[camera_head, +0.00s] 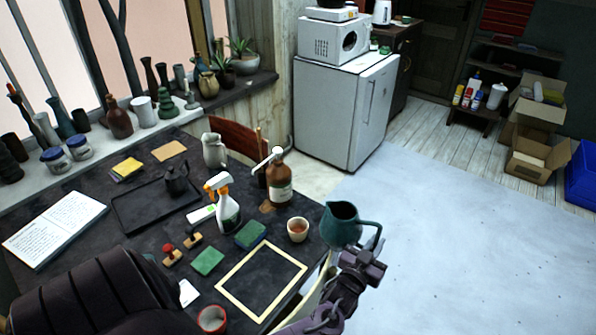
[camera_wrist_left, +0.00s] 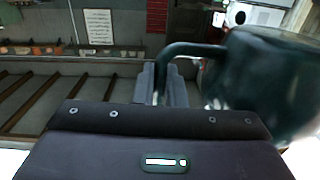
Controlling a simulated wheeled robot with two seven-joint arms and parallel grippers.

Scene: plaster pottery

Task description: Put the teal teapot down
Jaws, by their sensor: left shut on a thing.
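The teal teapot (camera_head: 341,226) looks like a jug with an open top and a side handle. It is upright at the right edge of the dark table (camera_head: 150,240), in front of the pale floor; whether it touches the table cannot be told. My left gripper (camera_head: 371,252) is shut on its handle, to the right of the body. In the left wrist view, the fingers of my left gripper (camera_wrist_left: 166,84) close around the handle, and the dark teal body (camera_wrist_left: 275,80) fills the right side. My right gripper is not in view.
A yellow square outline (camera_head: 225,287) lies on the table's near right part, empty inside. A terracotta cup (camera_head: 297,230), a green sponge (camera_head: 208,261), a spray bottle (camera_head: 227,208), a brown pump bottle (camera_head: 279,185) and a red cup (camera_head: 211,320) stand around it.

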